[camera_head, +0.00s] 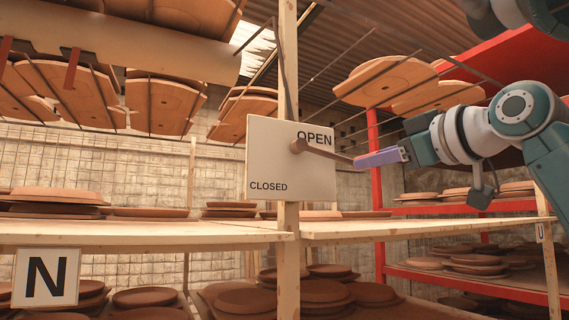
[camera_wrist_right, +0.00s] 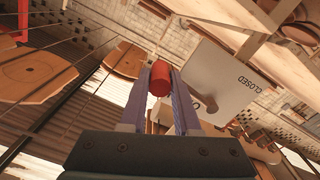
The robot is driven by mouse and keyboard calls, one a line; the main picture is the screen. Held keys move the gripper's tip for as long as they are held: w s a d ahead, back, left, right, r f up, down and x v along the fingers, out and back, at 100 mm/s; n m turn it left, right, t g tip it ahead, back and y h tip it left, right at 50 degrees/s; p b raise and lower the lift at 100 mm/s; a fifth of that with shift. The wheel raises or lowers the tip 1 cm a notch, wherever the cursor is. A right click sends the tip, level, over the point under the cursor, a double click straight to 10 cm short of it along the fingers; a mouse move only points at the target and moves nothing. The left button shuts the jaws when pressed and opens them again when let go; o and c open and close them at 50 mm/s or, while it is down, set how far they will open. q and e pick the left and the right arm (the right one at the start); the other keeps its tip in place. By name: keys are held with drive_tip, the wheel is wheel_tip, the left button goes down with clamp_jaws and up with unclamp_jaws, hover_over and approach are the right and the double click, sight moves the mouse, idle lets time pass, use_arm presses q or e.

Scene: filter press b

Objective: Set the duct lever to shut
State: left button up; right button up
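A white sign plate (camera_head: 265,165) is fixed to a wooden post, with OPEN at its upper right and CLOSED at its lower left. The brown duct lever (camera_head: 325,151) runs from a pivot near the plate's middle to the right and slightly down, just below the word OPEN. My right gripper (camera_head: 380,158) is at its outer end, purple fingers on either side of it. In the right wrist view the lever's red grip (camera_wrist_right: 159,78) sits between the fingertips, which appear to touch it. The fingers hide this grip in the head view. My left gripper is not in view.
Wooden shelves (camera_head: 140,232) with clay discs run left and right of the wooden post (camera_head: 288,265). A red rack (camera_head: 378,230) stands at right. Round boards (camera_head: 385,78) hang on rods above my right gripper. A white N sign (camera_head: 46,277) is at lower left.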

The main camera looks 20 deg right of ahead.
clamp_jaws()
idle(0.9)
